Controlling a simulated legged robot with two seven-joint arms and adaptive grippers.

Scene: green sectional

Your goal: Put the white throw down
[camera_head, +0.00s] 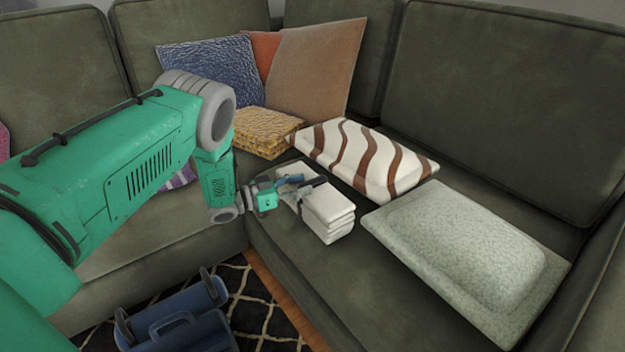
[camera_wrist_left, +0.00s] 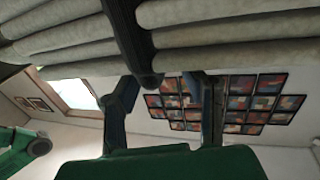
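The white throw (camera_head: 327,209) is a folded stack of several layers at the front middle of the green sofa seat. It hangs over or lies on the seat; I cannot tell if there is a gap below it. My left gripper (camera_head: 303,188) reaches it from the left, with its dark fingers on the throw's left part. In the left wrist view the throw's pale folds (camera_wrist_left: 235,30) fill the top, and a dark finger presses across them, bunching the layers. The gripper appears shut on the throw. My right gripper is in neither view.
A striped brown-white cushion (camera_head: 365,160) lies behind the throw, and a pale grey-green cushion (camera_head: 465,262) lies to its right. A folded mustard throw (camera_head: 262,131) and upright pillows (camera_head: 318,68) fill the corner. A blue object (camera_head: 180,322) is on the patterned rug. Bare seat shows in front.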

